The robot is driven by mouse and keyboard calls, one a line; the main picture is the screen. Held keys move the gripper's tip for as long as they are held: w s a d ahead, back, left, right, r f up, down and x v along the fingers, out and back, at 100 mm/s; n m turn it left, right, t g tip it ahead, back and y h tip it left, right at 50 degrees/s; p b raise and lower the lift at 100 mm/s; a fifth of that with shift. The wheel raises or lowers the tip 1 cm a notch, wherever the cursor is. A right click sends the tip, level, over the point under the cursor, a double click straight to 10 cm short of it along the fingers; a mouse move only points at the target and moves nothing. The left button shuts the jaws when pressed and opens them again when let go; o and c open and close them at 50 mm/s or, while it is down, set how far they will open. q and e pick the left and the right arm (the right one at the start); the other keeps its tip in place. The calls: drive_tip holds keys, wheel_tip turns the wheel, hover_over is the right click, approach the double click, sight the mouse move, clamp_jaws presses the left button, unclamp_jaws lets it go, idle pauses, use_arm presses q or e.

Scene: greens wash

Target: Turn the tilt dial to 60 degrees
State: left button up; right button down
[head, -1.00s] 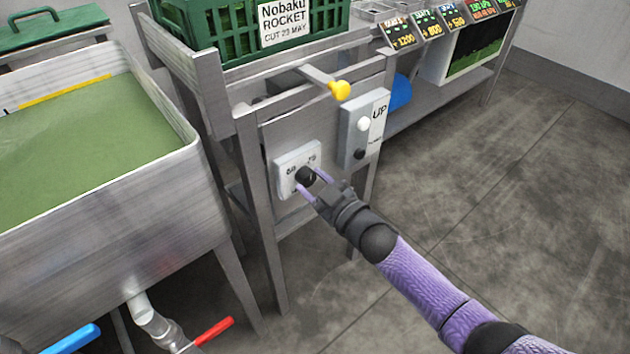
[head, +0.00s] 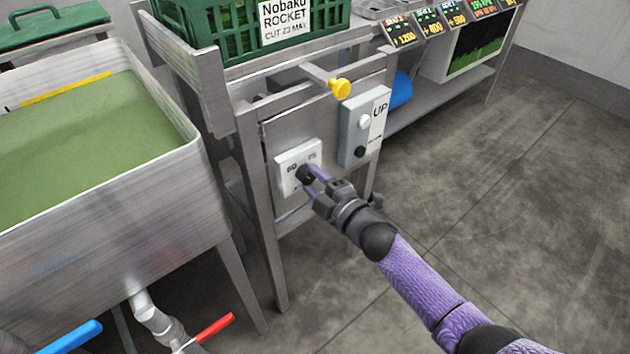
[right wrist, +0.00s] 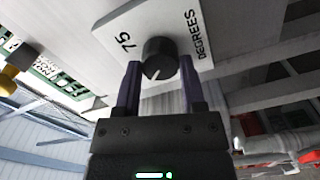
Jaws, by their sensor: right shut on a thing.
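The tilt dial is a black round knob (head: 305,173) on a pale plate (head: 289,184) fixed to the steel stand, with "60" and "75" printed above it. Which number the pointer meets I cannot tell. My left gripper is not in view.
A grey control box (head: 361,128) marked "UP" is just right of the dial plate. A yellow knob (head: 339,89) sticks out above. A green crate (head: 235,30) sits on the stand. A sink (head: 110,190) of green water is at left. The floor at right is clear.

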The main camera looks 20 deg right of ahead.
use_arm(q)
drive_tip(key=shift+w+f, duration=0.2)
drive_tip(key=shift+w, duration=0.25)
use_arm(e)
drive_tip(key=shift+n, duration=0.7)
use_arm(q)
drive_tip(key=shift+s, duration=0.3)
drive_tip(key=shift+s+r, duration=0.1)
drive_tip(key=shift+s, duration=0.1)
use_arm(e)
drive_tip(key=shift+c, duration=0.9)
unclamp_jaws()
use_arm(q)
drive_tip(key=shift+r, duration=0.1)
use_arm(e)
drive_tip(key=shift+s, duration=0.15)
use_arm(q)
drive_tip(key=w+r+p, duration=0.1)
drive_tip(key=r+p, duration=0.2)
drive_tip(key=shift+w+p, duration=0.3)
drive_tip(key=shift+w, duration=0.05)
use_arm(e)
drive_tip(key=v, duration=0.9)
drive_tip(key=shift+s+d, duration=0.15)
drive_tip(key=shift+s, duration=0.15)
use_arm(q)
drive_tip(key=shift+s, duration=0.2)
